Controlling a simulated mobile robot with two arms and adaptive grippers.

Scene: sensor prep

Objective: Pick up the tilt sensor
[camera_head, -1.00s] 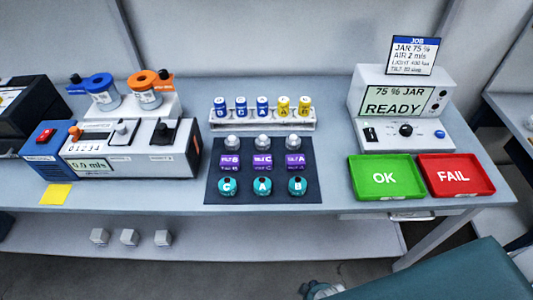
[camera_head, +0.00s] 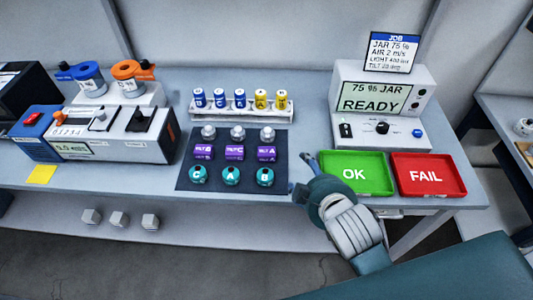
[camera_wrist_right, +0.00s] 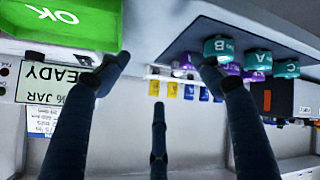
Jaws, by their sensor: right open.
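Three purple tilt sensors stand in the middle row of the dark mat (camera_head: 185,182): tilt B (camera_head: 204,152), tilt C (camera_head: 235,153) and tilt A (camera_head: 266,153). My right gripper (camera_head: 300,173) is open and empty, just right of the mat and left of the green OK tray. In the right wrist view its fingers (camera_wrist_right: 165,75) are spread apart; the purple sensors (camera_wrist_right: 229,69) show partly hidden behind the teal ones and a finger. One fingertip overlaps the teal B sensor (camera_wrist_right: 219,47) in that view; I cannot tell whether they touch. My left gripper is out of view.
Teal sensors (camera_head: 231,176) stand in the mat's front row, silver-topped ones (camera_head: 238,132) behind. A rack (camera_head: 240,116) of blue and yellow vials is at the back. The OK tray (camera_head: 357,173) and red FAIL tray (camera_head: 428,176) lie right, before the READY unit (camera_head: 384,132).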

